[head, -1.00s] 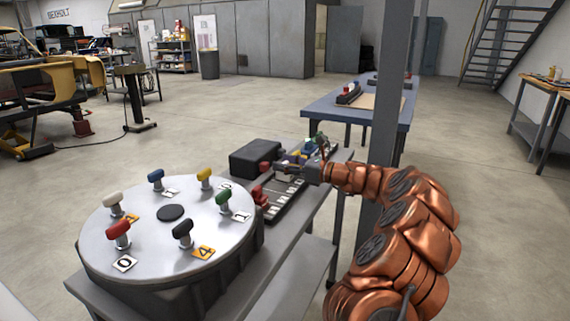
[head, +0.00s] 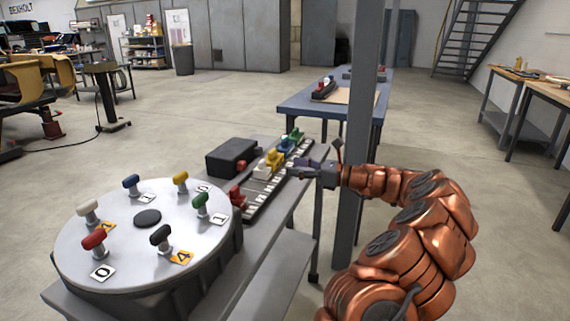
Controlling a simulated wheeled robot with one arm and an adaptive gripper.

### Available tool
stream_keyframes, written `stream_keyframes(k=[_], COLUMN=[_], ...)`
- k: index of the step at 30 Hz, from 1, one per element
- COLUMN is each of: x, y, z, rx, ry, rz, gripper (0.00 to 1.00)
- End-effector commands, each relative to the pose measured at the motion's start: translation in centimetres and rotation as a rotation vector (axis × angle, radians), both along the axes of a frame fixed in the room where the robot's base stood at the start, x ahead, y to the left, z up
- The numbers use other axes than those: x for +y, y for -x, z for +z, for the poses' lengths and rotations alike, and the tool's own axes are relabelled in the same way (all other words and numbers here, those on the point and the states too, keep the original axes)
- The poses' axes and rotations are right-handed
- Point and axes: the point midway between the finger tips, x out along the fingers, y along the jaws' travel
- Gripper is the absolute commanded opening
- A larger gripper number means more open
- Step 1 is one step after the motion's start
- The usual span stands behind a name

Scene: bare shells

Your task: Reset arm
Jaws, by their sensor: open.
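My copper-coloured arm (head: 410,225) comes in from the lower right and bends left. My gripper (head: 303,170) is at its end, open and empty, beside the right edge of the long grey bench and close to a keyboard-like strip (head: 262,202). Several coloured pieces stand along this strip: a red one (head: 237,196), a white one (head: 262,171), a yellow one (head: 274,158), and blue and green ones further back. Whether my fingertips touch anything is too small to tell.
A round grey turntable (head: 150,270) with several coloured knobs and number cards stands at front left. A black box (head: 231,157) sits behind it. A grey post (head: 357,130) rises just behind my arm. A blue table (head: 300,104) stands further back. Open floor lies right.

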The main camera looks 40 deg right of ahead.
Motion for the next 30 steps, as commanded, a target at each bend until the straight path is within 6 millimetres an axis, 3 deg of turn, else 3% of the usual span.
stream_keyframes(k=[21,25,30], x=[-0.3,-0.3,-0.3], y=[0.5,0.5,0.5], z=[0.1,1.5,4.8], rx=[0.0,0.0,0.0], ry=[0.0,0.0,0.0], rz=[0.002,0.002,0.002], gripper=[0.56,0.56,0.56])
